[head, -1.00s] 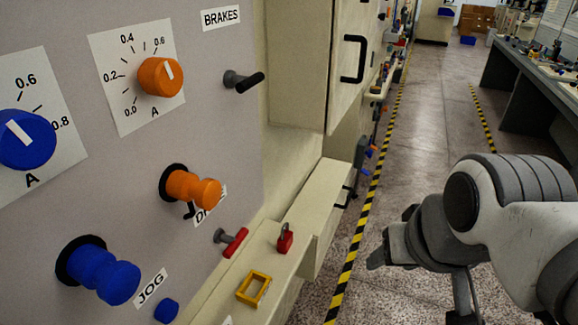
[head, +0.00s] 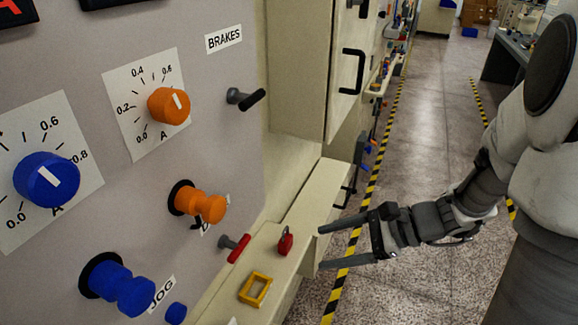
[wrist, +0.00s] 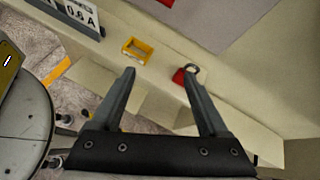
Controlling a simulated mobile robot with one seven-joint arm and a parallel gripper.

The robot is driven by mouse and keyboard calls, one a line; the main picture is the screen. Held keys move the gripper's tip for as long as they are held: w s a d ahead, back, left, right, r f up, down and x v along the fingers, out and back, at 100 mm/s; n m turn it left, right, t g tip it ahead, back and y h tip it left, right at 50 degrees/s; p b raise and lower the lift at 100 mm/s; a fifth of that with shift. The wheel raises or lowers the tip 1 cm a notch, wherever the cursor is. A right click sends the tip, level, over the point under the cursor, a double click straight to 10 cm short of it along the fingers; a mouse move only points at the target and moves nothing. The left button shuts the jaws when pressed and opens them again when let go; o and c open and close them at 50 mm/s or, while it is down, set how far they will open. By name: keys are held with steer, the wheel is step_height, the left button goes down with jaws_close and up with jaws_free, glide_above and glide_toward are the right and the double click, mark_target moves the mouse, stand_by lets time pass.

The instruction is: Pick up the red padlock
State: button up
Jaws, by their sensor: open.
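The red padlock (head: 285,243) stands on the narrow cream ledge below the control panel, shackle up. It also shows in the wrist view as a red padlock (wrist: 180,75) with a grey shackle, beyond the tip of the right-hand finger. My gripper (head: 320,248) is open and empty, to the right of the padlock and apart from it, its fingers pointing left toward the ledge. In the wrist view my gripper (wrist: 158,70) shows both fingers spread wide, with nothing between them but ledge and floor behind.
A yellow rectangular frame (head: 255,289) lies on the ledge in front of the padlock. A red-handled lever (head: 236,247) sticks out of the panel just left of the padlock. An orange knob (head: 200,203) and a blue knob (head: 120,287) also protrude. The floor aisle (head: 425,130) is clear.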

mark_target(285, 239)
steer(key=w+d+f+m+t+y, duration=0.1)
steer(key=w+d+f+m+t, duration=0.2)
steer(key=w+m, duration=0.25)
steer(key=x, duration=0.5)
steer(key=p+x, duration=0.1)
steer(key=x, duration=0.5)
steer(key=p+x, duration=0.1)
steer(key=x, duration=0.5)
steer(key=shift+s+a, duration=0.25)
jaws_close()
